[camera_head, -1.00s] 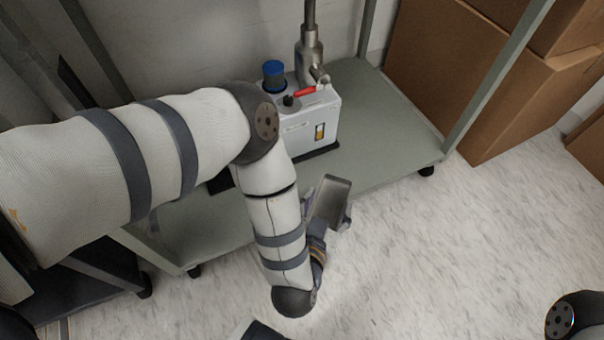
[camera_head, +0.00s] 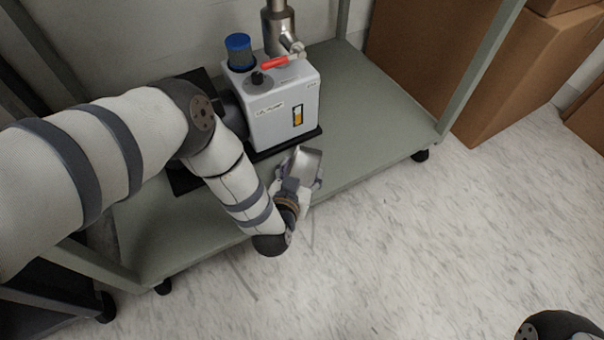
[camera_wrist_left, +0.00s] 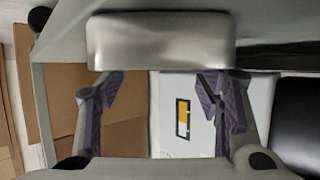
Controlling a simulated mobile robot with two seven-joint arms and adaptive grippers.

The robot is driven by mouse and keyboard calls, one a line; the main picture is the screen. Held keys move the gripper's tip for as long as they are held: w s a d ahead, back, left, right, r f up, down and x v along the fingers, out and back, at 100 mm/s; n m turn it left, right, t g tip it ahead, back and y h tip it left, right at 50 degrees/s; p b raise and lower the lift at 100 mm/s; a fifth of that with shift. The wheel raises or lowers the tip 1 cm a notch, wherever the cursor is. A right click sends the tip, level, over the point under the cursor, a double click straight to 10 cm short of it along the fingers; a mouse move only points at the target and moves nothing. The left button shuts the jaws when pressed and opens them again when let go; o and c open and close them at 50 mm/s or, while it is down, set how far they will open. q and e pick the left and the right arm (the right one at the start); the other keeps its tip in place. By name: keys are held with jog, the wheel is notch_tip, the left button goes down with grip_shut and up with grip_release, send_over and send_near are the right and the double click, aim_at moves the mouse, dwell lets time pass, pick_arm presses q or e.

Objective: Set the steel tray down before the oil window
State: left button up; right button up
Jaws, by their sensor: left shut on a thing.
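The steel tray (camera_head: 306,161) is a small shiny open tray. It looks tilted and lies over the front part of the green-grey cart shelf, in front of the pump. My left gripper (camera_head: 294,185) is shut on its near side. In the left wrist view the tray (camera_wrist_left: 160,42) spans the top, above the fingers (camera_wrist_left: 162,85). Whether it touches the shelf is not clear. The oil window (camera_head: 297,115) is an amber and white strip on the pump's front face, and it also shows in the left wrist view (camera_wrist_left: 183,118). My right gripper is not in view.
The white pump (camera_head: 270,105) has a blue-capped filter (camera_head: 240,50), a red lever (camera_head: 275,63) and a steel pipe (camera_head: 279,25). The cart shelf (camera_head: 385,110) is bare right of the pump. A cart post (camera_head: 480,70) and cardboard boxes (camera_head: 500,95) stand at right.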

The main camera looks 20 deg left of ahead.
pick_arm(q)
jog(key=shift+f, duration=0.1)
jog(key=o, duration=1.2)
jog(key=shift+o, duration=0.2)
jog(key=p+v, duration=0.1)
jog(key=v, duration=0.1)
jog(key=r+p+v, duration=0.1)
jog(key=p+v, duration=0.1)
jog(key=v, duration=0.1)
jog(key=shift+r, duration=0.1)
jog(key=p+v, duration=0.2)
jog(key=v, duration=0.4)
jog(key=shift+s+p, duration=0.3)
jog(key=shift+s, duration=0.2)
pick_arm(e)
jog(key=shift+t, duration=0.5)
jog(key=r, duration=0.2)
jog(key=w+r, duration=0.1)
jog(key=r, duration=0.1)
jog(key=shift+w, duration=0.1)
pick_arm(q)
jog(key=shift+d+f, duration=0.1)
jog(key=shift+f, duration=0.1)
